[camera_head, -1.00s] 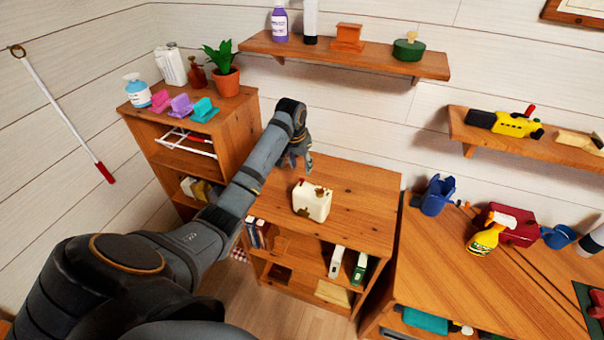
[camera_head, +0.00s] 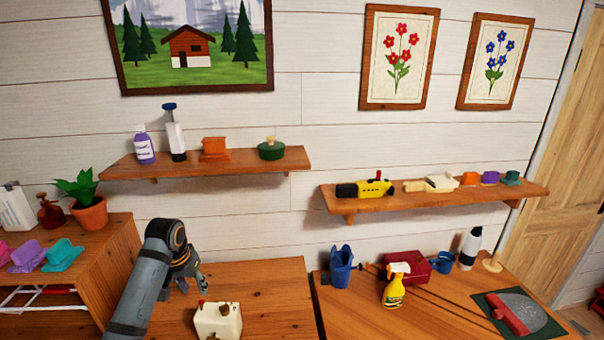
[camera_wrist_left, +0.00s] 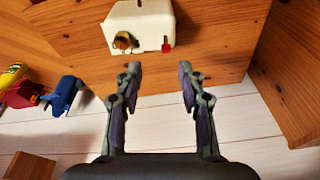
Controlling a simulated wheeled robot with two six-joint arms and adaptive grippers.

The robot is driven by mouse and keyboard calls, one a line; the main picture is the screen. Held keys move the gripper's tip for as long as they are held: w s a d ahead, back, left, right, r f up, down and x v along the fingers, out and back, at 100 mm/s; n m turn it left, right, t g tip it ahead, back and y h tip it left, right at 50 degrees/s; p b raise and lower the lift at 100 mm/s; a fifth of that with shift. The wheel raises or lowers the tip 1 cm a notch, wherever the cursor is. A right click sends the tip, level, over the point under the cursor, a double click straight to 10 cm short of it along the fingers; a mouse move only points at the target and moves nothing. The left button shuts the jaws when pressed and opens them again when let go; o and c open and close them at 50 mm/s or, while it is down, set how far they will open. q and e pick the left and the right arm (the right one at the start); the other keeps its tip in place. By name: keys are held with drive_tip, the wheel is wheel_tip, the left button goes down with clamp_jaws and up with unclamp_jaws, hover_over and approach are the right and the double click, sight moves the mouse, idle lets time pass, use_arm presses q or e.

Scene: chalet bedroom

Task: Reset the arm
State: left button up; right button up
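My left arm comes in from the lower left in the head view. Its gripper (camera_head: 192,284) hangs above the low wooden cabinet (camera_head: 277,293), left of and a little above a cream box (camera_head: 218,320) with a red knob. In the left wrist view my left gripper (camera_wrist_left: 156,72) is open, its two fingers apart with nothing between them. The cream box (camera_wrist_left: 138,24) shows just beyond the fingertips there, apart from them. My right gripper is not in view.
A taller cabinet (camera_head: 112,263) with a potted plant (camera_head: 88,208) stands at left. Two wall shelves (camera_head: 210,172) (camera_head: 430,198) hold several items. The right table (camera_head: 420,318) carries a yellow spray bottle (camera_head: 394,288), a blue can (camera_head: 341,268) and a red box (camera_head: 408,266).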

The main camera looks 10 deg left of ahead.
use_arm(q)
drive_tip(key=s+d+f+m, duration=0.1)
drive_tip(key=s+d+f, duration=0.4)
drive_tip(key=s+f, duration=0.25)
drive_tip(key=s+d+f+t, duration=0.1)
drive_tip(key=s+d, duration=0.2)
drive_tip(key=s, duration=0.6)
drive_tip(key=s+d+f, duration=0.1)
drive_tip(key=s+d, duration=0.3)
drive_tip(key=s, duration=0.5)
wheel_tip(320, 180, down, 31)
drive_tip(key=s+a+g+b, duration=0.1)
drive_tip(key=a+b, duration=0.2)
drive_tip(key=b, duration=0.4)
drive_tip(key=s+f+b, duration=0.3)
drive_tip(key=s+f, duration=0.7)
drive_tip(key=f, duration=0.2)
drive_tip(key=s+a+f+g+b, duration=0.1)
drive_tip(key=s+f+b, duration=0.2)
drive_tip(key=s+f, duration=0.6)
wheel_tip(320, 180, down, 4)
drive_tip(key=shift+s+a+r, duration=0.1)
drive_tip(key=shift+s+a, duration=0.05)
drive_tip(key=shift+s, duration=0.25)
